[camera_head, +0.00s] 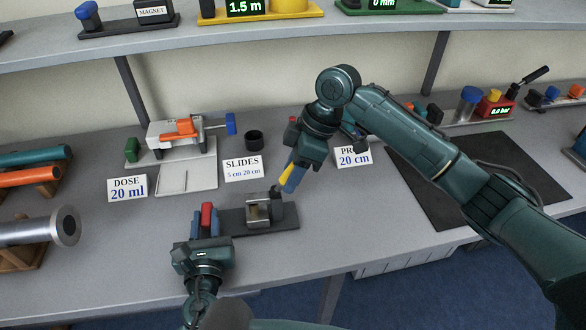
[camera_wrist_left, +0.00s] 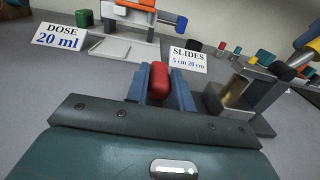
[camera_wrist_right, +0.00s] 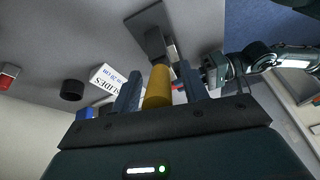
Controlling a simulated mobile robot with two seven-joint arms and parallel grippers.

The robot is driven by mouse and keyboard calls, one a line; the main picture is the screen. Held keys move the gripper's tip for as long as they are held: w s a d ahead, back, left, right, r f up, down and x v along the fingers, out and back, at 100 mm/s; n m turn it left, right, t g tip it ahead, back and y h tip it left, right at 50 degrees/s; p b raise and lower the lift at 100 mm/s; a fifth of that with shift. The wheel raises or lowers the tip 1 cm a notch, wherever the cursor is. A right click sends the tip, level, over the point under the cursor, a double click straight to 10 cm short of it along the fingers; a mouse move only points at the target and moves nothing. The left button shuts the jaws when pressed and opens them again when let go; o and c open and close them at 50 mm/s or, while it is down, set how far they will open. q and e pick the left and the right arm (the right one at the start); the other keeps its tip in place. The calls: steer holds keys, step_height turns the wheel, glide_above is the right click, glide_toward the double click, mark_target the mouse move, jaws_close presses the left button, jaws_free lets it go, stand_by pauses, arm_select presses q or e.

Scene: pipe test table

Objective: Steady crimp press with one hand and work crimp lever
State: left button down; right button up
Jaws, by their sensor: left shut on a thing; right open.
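The crimp press (camera_head: 262,211) is a small metal block on a dark base plate, near the table's front edge. A red handle (camera_head: 207,213) stands at its left side. My left gripper (camera_head: 206,222) is shut on the red handle, which shows between its blue fingers in the left wrist view (camera_wrist_left: 159,82). My right gripper (camera_head: 291,178) is above and right of the press, pointing down. Its open fingers stand either side of a yellow lever grip (camera_head: 286,172), also seen in the right wrist view (camera_wrist_right: 158,86). Whether they touch it I cannot tell.
Behind the press stand a "SLIDES" card (camera_head: 243,168), a black cup (camera_head: 254,140) and a dose rig (camera_head: 175,135) with an orange part. A dark mat (camera_head: 470,175) lies clear to the right. Pipes on wooden racks (camera_head: 30,255) are at the left.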

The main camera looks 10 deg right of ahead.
jaws_close()
stand_by(0.3)
stand_by(0.4)
steer(key=shift+d+f+y, duration=0.55)
steer(key=shift+f+y, duration=0.4)
steer(key=shift+y, duration=1.05)
steer(key=shift+d+f+y, duration=0.55)
steer(key=shift+f+y, duration=0.45)
steer(key=shift+y, duration=1)
steer(key=shift+d+f+y, duration=0.55)
steer(key=shift+f+y, duration=0.4)
steer(key=shift+y, duration=1.05)
